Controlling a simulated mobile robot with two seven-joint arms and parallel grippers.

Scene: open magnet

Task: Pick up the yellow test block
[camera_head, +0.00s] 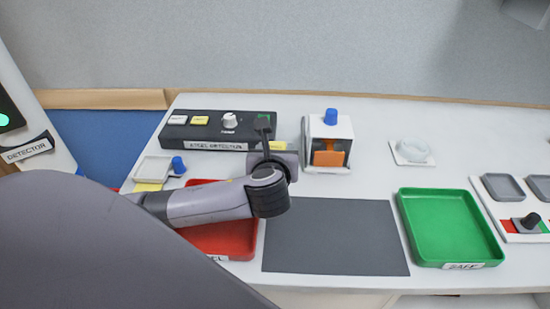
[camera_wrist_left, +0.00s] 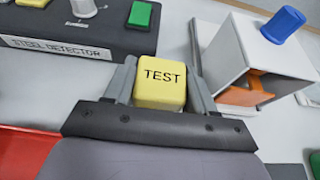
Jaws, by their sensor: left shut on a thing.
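The yellow test block (camera_wrist_left: 161,86), marked TEST, sits between the two fingers of my left gripper (camera_wrist_left: 160,92) in the left wrist view. The gripper is shut on it. In the head view only a small part of the yellow block (camera_head: 278,145) shows beside my left gripper (camera_head: 283,152), just in front of the steel detector. I cannot tell whether the block touches the table. My right gripper is in neither view.
The black steel detector (camera_head: 205,147) is behind my left gripper. A white box with blue knob and orange flap (camera_head: 328,158) stands close on the right. A red tray (camera_head: 238,245) lies under my arm. A grey mat (camera_head: 335,237) and green tray (camera_head: 450,228) lie to the right.

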